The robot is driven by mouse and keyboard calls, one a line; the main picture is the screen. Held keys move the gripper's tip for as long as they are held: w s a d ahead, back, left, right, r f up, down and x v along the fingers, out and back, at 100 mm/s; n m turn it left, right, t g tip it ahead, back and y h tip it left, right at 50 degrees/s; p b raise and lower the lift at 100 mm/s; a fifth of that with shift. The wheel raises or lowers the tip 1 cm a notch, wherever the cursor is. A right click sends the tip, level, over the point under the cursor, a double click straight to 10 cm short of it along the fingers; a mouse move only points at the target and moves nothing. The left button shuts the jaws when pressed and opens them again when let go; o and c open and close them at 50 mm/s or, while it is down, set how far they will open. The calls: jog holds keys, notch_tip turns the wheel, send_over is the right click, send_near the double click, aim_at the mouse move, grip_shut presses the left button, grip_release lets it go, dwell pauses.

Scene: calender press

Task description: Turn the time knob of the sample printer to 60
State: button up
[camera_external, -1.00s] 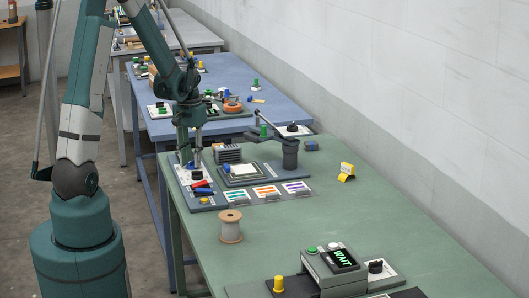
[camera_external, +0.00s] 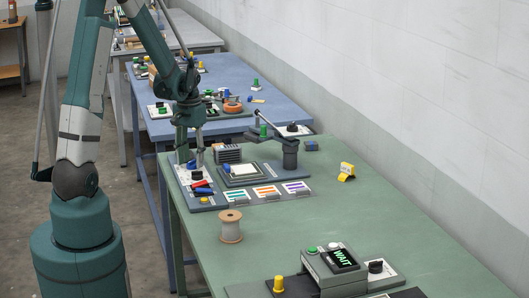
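I cannot read which device is the sample printer. A grey unit with a pale plate (camera_external: 243,170) and an arm on a dark post (camera_external: 290,152) stands at the far end of the green table. A control panel (camera_external: 205,203) lies to its left, with a black knob (camera_external: 197,174), a blue part and a red part. My gripper (camera_external: 190,160) points down over the far end of this panel, close to the black knob. Whether it touches anything, and its finger gap, are too small to tell. Any knob scale is unreadable.
A spool (camera_external: 231,226) and a yellow tag (camera_external: 346,171) stand on the table. The table's middle is clear.

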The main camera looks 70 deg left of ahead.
aim_at(192, 161)
jog(key=shift+n, duration=0.4)
jog(key=n+p, duration=0.2)
jog(key=n, duration=0.4)
jog(key=shift+p, duration=0.4)
jog(key=n+p, duration=0.3)
jog(key=n, duration=0.4)
jog(key=shift+p, duration=0.35)
jog(key=shift+r, duration=0.3)
notch_tip(192, 161, up, 8)
jog(key=shift+d+f, duration=0.1)
jog(key=shift+f, duration=0.15)
jog(key=w+d+r+m+t, duration=0.1)
jog(key=w+d+r+m, duration=0.1)
jog(key=d, duration=0.5)
jog(key=w+d+r+m+t+y+b, duration=0.1)
jog(key=w+d+r+m, duration=0.1)
jog(key=d+r+m, duration=0.2)
jog(key=w+d+r+m+b, duration=0.1)
jog(key=w+d+r+m, duration=0.1)
jog(key=d+r, duration=0.4)
jog(key=shift+w+d+m+t, duration=0.35)
jog(key=shift+d+m, duration=0.55)
jog(key=shift+d, duration=1.9)
jog(key=shift+s+d, duration=0.1)
